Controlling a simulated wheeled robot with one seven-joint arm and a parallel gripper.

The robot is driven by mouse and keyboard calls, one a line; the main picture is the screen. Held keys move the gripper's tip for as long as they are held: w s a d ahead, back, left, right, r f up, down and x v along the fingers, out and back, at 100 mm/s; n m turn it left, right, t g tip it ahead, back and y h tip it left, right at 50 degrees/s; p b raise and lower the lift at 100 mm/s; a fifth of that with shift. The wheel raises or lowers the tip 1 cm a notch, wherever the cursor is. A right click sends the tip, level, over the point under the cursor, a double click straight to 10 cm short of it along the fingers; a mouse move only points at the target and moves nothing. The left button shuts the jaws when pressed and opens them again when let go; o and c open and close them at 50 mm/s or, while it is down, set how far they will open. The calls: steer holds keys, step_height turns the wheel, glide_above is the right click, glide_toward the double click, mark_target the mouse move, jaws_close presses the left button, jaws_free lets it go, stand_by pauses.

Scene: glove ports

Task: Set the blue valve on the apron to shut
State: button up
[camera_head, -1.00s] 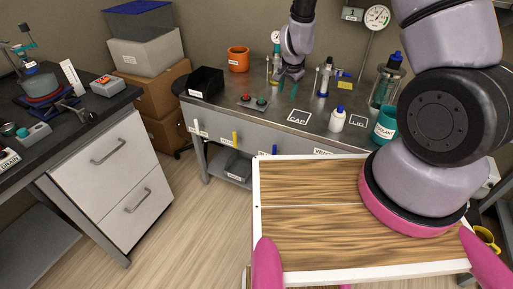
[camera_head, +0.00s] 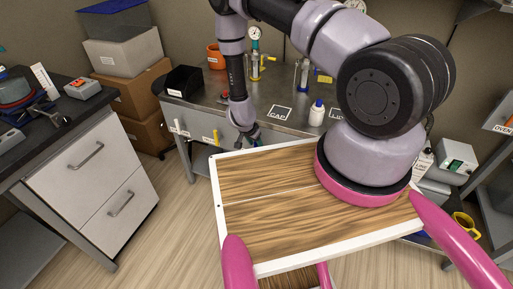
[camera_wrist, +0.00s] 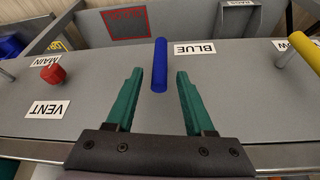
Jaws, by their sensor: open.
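The blue valve (camera_wrist: 160,66) shows in the wrist view as a straight blue handle on the grey apron (camera_wrist: 100,72), next to a "BLUE" label (camera_wrist: 195,48). Its length runs up and down in that view. My gripper (camera_wrist: 158,74) is open, with its two green fingers on either side of the handle's lower end. No contact shows, and I cannot tell the depth between them. In the head view my gripper (camera_head: 246,142) hangs at the bench's front edge, over the apron. The blue valve cannot be made out clearly there.
In the wrist view a red knob (camera_wrist: 52,73) near "MAIN" and "VENT" labels sits left, and a yellow handle (camera_wrist: 298,48) sits right. A white bottle (camera_head: 317,113) stands on the bench. My wooden-topped base fills the foreground. Open floor lies left of it.

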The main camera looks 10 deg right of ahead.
steer(key=shift+x, duration=1.85)
jaws_close()
